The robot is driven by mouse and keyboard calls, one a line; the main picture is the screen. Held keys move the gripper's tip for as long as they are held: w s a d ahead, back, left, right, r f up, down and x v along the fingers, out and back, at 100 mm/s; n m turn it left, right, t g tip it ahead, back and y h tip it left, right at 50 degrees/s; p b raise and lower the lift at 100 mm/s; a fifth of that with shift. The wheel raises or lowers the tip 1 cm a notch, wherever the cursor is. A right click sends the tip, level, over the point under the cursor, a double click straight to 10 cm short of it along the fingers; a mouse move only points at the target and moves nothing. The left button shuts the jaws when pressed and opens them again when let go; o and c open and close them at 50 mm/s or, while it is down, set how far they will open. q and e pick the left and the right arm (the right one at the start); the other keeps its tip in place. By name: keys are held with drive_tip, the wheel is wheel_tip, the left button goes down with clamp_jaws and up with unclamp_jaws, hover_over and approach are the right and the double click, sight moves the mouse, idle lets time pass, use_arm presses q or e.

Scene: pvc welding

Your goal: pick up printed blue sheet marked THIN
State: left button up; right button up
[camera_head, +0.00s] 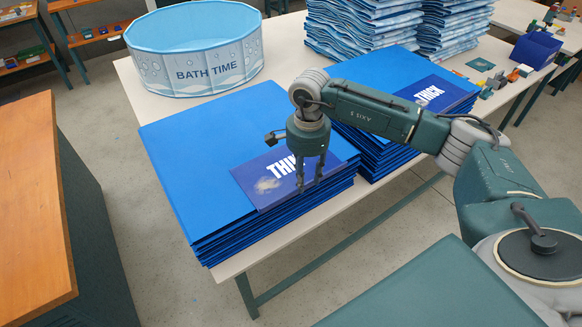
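A stack of blue sheets (195,170) lies on the front left of the white table. A dark blue panel (245,185) at its front corner bears white letters that start "THI"; my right gripper covers the end of the word. A pale smudge shows on this panel. My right gripper (310,185) points down in front of the panel in this view, with its two fingers apart and nothing between them. I cannot tell whether the fingertips touch the sheet. My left gripper is not in view.
A second blue stack (375,70) with a panel reading "THICK" (428,94) lies to the right, partly behind my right arm. A round "BATH TIME" pool (205,78) and wavy-patterned stacks (355,30) stand behind. Small parts and a blue bin (536,50) are at right. A wooden-topped bench (35,200) stands left.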

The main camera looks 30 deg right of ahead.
wheel_tip(320, 180, down, 2)
drive_tip(key=shift+f, duration=0.15)
drive_tip(key=c, duration=0.4)
clamp_jaws()
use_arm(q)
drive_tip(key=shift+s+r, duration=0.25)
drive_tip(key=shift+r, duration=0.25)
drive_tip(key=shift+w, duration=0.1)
